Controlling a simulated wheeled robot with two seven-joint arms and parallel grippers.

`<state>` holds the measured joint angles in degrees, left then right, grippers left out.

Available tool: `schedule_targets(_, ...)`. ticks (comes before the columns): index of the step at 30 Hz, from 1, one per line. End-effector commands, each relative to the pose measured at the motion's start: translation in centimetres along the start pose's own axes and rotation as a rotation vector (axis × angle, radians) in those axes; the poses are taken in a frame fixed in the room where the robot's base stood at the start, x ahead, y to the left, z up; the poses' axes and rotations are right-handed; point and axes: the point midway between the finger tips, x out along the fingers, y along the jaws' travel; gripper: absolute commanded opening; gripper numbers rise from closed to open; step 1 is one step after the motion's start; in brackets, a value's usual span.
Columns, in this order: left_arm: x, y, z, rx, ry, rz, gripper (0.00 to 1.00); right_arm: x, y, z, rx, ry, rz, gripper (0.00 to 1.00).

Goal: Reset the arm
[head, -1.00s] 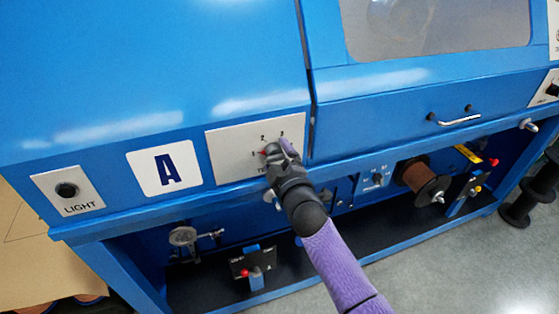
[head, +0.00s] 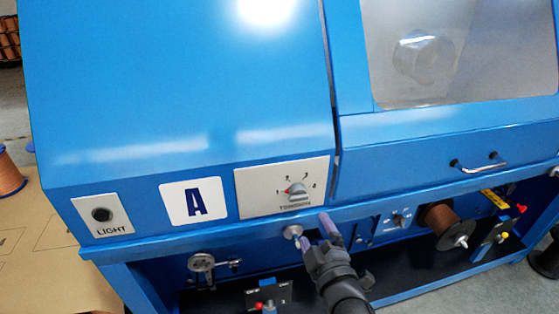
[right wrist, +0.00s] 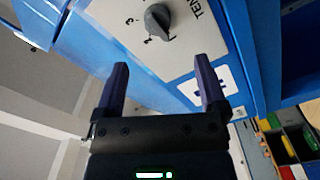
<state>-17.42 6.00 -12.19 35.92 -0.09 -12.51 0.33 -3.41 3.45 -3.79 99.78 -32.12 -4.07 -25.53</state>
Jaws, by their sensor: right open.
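A rotary tension knob (head: 296,190) with a red pointer sits on a white numbered plate (head: 262,205) on the front of the blue machine. It also shows in the right wrist view as a dark grey knob (right wrist: 158,20), beyond my fingers. My right gripper (head: 316,232) is open and empty, just below and in front of that plate, apart from the knob. Its two purple fingers show spread in the right wrist view (right wrist: 160,92). My left gripper is not in view.
Below are a copper wire spool (head: 438,218), a gauge (head: 202,263) and small levers with red tips. A cardboard-coloured surface (head: 50,240) lies at left.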

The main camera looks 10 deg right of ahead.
Motion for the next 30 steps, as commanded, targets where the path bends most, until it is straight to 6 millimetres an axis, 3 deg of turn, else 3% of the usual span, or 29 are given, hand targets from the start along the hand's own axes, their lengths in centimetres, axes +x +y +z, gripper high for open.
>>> schedule_targets(2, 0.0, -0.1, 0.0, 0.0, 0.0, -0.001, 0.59, -0.5, -2.4, 1.2, 0.04, -0.035, -0.064, 0.91)
schedule_targets(5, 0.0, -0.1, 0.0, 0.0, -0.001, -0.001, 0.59, -3.1, -9.4, 4.9, 0.167, -0.16, -0.248, 0.91)
schedule_targets(7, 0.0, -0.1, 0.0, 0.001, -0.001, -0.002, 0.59, -6.8, -15.3, 8.1, 0.279, -0.294, -0.402, 0.91)
schedule_targets(9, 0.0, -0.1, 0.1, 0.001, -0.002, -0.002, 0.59, -11.6, -20.4, 11.0, 0.381, -0.445, -0.537, 0.91)
schedule_targets(11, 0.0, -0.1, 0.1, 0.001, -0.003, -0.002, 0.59, -16.5, -24.1, 13.2, 0.459, -0.586, -0.64, 0.91)
schedule_targets(12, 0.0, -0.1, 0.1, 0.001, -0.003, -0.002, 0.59, -20.0, -26.1, 14.5, 0.504, -0.686, -0.701, 0.91)
schedule_targets(15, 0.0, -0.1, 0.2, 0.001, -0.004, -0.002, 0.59, -28.6, -29.4, 17.0, 0.592, -0.926, -0.814, 0.91)
schedule_targets(18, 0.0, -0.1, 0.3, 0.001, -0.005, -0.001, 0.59, -35.5, -30.7, 18.4, 0.641, -1.12, -0.876, 0.91)
schedule_targets(21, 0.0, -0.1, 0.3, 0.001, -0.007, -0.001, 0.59, -39.6, -31.0, 19.0, 0.663, -1.237, -0.904, 0.91)
schedule_targets(24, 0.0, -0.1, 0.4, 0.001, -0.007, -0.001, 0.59, -41.1, -31.1, 19.2, 0.67, -1.281, -0.911, 0.91)
schedule_targets(30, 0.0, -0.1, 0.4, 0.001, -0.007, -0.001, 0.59, -41.1, -31.1, 19.2, 0.67, -1.282, -0.911, 0.91)
